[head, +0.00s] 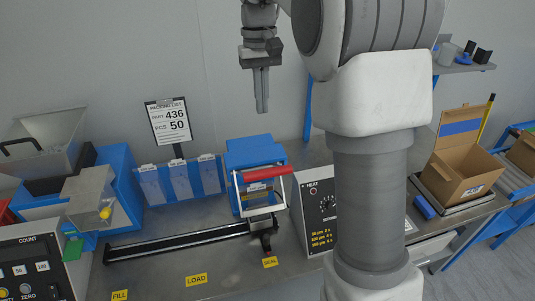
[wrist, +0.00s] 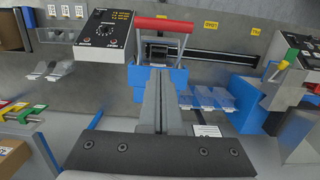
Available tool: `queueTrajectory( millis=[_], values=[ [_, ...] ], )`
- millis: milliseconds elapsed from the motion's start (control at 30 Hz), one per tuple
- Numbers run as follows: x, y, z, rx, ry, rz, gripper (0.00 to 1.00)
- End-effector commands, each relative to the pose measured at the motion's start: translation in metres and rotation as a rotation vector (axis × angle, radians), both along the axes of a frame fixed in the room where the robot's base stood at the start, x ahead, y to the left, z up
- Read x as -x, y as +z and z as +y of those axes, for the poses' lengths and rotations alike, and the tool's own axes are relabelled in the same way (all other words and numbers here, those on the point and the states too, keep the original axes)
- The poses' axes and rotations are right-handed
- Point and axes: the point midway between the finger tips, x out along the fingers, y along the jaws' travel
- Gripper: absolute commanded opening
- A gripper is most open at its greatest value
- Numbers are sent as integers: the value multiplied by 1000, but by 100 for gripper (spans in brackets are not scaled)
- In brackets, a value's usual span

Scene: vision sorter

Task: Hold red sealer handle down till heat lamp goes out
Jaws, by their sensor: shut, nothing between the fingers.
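The red sealer handle (head: 266,173) is a red bar on a pale lever frame at the front of the blue sealer (head: 253,150). The handle appears raised above the black sealing bar (head: 180,240). In the wrist view the red handle (wrist: 165,24) lies beyond the fingertips. My gripper (head: 262,110) is shut and empty, pointing down, high above the sealer and apart from the handle. The heat box (head: 318,212) stands right of the sealer. Its small round lamp (head: 313,190) has a reddish rim; whether it is lit I cannot tell.
A packing list sign (head: 169,122) and blue pouch rack (head: 180,180) stand left of the sealer. A count box (head: 32,268) is at front left. An open cardboard box (head: 462,170) is at right. My arm hides part of the bench; the bench in front of the sealing bar is mostly clear.

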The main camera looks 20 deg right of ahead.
Motion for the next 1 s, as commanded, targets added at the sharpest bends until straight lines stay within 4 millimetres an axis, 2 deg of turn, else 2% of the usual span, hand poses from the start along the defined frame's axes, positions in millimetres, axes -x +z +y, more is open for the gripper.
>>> queueTrajectory(
  millis=[133, 267, 600, 800, 1000],
  values=[
    [1, -10, 0, 0, 0, 1, 0],
    [4, -31, 0, 0, 0, 4, 0],
    [13, -103, 0, 0, 0, 5, 0],
    [32, -115, 0, 0, 0, 1, 0],
    [41, -123, 0, 0, 0, 0, 0]
  ],
)
